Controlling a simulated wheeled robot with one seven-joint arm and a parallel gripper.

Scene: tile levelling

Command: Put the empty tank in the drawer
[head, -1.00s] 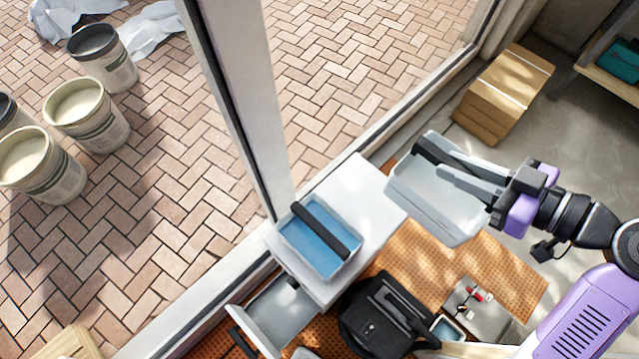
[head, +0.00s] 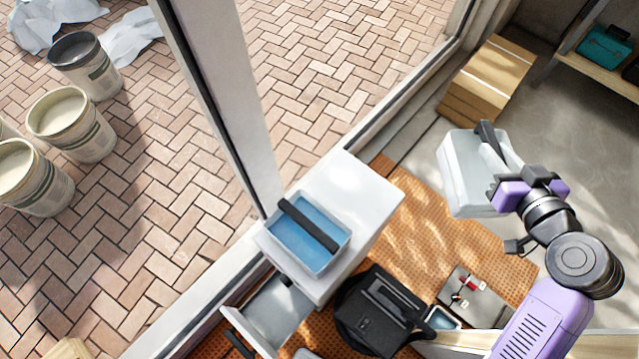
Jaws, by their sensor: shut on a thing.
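My gripper (head: 491,160) is at the right, shut on the pale, empty tank (head: 463,185), which has a dark bar handle. It holds the tank tilted, in the air over the orange mat, right of the white cabinet. The fingertips are partly hidden along the handle. A second tank (head: 301,238), with blue contents and a black handle, stands on the cabinet's top. The drawer (head: 272,312) is pulled out at the cabinet's lower left front. Its visible floor looks bare; its front has a dark handle.
The white cabinet (head: 365,210) stands beside the window frame (head: 215,95). A grey board with small red-handled items (head: 467,290) lies to the right. A cardboard box (head: 489,80) stands behind. The orange mat (head: 410,225) has free room.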

